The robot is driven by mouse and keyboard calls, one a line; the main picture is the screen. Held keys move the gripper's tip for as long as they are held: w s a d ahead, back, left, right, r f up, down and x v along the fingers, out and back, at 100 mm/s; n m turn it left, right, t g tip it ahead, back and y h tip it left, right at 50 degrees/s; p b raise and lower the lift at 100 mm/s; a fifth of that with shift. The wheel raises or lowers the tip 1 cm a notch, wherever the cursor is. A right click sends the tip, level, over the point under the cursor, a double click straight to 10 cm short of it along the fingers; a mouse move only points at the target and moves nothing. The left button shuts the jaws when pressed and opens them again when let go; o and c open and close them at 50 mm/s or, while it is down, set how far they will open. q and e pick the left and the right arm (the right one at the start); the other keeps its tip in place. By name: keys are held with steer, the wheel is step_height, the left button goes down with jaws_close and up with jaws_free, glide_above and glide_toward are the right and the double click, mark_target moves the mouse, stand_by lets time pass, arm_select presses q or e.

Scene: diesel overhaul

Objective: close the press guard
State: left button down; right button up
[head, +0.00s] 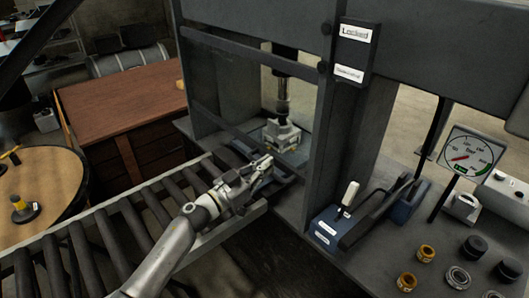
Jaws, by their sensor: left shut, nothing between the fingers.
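The press guard (250,52) appears as a dark frame with sloping rails across the front of the press opening. I cannot tell whether it is fully shut. Behind it, the press ram (283,90) points down at a pale metal part (282,132) on the press bed. My left gripper (265,166) is shut and empty, low in front of the opening at the end of the roller conveyor. Whether it touches the guard's lower rail is unclear. My right gripper is not in view.
A box labelled "Locked" (356,52) is on the press post. A blue hand pump (330,229) with a lever stands right of the gripper. A pressure gauge (470,155) and several rings sit further right. The roller conveyor (115,222) runs left; a brown wooden bench (125,105) stands behind.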

arm_select(q)
step_height(320, 180, down, 11)
steer(key=b, duration=0.5)
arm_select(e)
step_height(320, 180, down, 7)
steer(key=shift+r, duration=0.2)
arm_select(q)
steer(key=shift+s+f, duration=0.1)
steer(key=shift+f, duration=0.05)
step_height(320, 180, up, 5)
steer(key=p, duration=0.5)
steer(key=b+v, duration=0.1)
steer(key=v, duration=0.8)
steer(key=shift+f+b, duration=0.15)
steer(key=shift+b, duration=0.2)
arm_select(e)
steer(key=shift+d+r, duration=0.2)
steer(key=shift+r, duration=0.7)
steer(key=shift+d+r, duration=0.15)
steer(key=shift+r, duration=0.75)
arm_select(q)
steer(key=shift+a, duration=0.1)
